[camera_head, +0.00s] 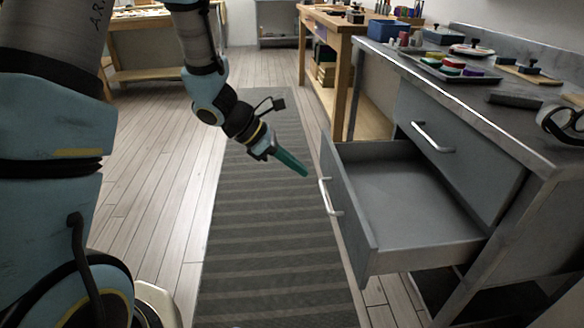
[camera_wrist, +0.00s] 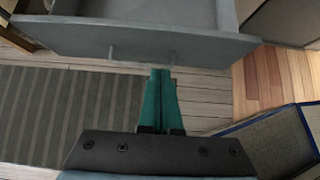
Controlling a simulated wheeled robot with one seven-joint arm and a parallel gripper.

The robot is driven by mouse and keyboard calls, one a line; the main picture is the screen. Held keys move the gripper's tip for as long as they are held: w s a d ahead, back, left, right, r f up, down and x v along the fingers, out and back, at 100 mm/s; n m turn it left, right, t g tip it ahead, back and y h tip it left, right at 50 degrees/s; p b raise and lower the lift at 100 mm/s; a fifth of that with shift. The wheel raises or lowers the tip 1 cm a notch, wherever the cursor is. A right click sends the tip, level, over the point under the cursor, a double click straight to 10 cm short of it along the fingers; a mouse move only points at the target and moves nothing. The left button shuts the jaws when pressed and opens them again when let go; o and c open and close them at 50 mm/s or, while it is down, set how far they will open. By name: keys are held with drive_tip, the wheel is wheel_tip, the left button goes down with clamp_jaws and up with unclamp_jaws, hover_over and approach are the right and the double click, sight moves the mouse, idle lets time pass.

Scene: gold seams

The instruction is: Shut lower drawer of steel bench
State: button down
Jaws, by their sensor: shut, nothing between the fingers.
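The lower drawer (camera_head: 395,205) of the steel bench (camera_head: 520,130) is pulled well out, and its inside looks empty. Its front carries a silver bar handle (camera_head: 328,197). My gripper (camera_head: 304,172) has teal fingers, shut together and empty, in front of the drawer front and apart from it in the head view. In the wrist view the fingertips (camera_wrist: 161,72) point at the drawer front (camera_wrist: 135,42), close to the right end of its handle (camera_wrist: 142,62). I cannot tell there whether they touch. The upper drawer (camera_head: 455,150) above is shut.
A striped grey mat (camera_head: 270,230) lies on the plank floor before the bench. Paint pots, a tray (camera_head: 455,68) and tools lie on the bench top. The floor left of the mat is clear.

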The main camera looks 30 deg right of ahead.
sight(344, 188)
drive_tip(key=s+d+f, duration=0.1)
drive_tip(key=d, duration=0.1)
drive_tip(key=s+d+f, duration=0.1)
drive_tip(key=d+f, duration=0.1)
drive_tip(key=d+f+b, duration=0.1)
drive_tip(key=d, duration=0.2)
drive_tip(key=shift+s+f, duration=0.25)
drive_tip(key=shift+s, duration=0.15)
drive_tip(key=shift+s+d, duration=0.2)
drive_tip(key=shift+d, duration=0.25)
drive_tip(key=shift+d, duration=0.1)
drive_tip(key=s+d+p, duration=0.2)
drive_tip(key=s+d, duration=0.2)
drive_tip(key=d, duration=0.7)
drive_tip(key=s+d+p, duration=0.2)
drive_tip(key=s+d, duration=0.3)
drive_tip(key=d, duration=0.7)
drive_tip(key=shift+s, duration=0.15)
